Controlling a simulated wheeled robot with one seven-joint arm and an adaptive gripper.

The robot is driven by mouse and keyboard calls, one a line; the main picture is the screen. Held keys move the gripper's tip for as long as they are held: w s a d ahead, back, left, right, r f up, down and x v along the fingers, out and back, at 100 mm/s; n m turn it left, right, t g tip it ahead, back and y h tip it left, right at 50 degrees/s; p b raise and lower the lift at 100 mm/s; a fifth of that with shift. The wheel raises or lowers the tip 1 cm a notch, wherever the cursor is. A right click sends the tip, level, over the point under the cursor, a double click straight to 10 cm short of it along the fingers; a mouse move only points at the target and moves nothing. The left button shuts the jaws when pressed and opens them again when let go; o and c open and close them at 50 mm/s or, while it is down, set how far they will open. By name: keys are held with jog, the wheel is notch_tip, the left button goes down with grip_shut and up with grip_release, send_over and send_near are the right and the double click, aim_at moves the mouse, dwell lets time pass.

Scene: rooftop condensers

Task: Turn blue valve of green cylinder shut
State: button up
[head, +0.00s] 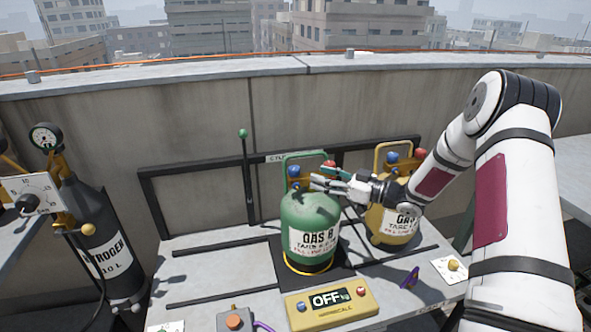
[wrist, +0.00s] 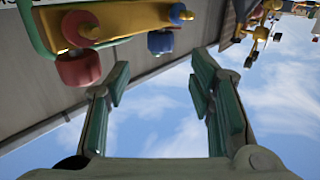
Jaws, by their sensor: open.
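The green cylinder (head: 302,213), labelled GAS, stands upright on a dark mat on the bench. Its blue valve (head: 294,171) and red valve (head: 329,167) sit at its top by a green collar. My gripper (head: 316,182) reaches in from the right, over the cylinder's top, with its fingers pointing left toward the blue valve. In the wrist view the fingers (wrist: 162,75) are spread with nothing between them. A blue knob (wrist: 160,43) appears just beyond the fingertips, apart from them, and a red knob (wrist: 78,68) is left of it on a yellow block (wrist: 125,18).
A yellow cylinder (head: 383,222) with its own blue and red valves stands right, beneath my arm. A yellow scale display (head: 330,303) reading OFF is in front. A black nitrogen cylinder (head: 100,250) stands left. A dark rail (head: 190,167) runs behind the bench.

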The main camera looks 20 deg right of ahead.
aim_at(299, 170)
jog(key=x, duration=0.9)
jog(key=shift+w+a, duration=0.2)
grip_shut()
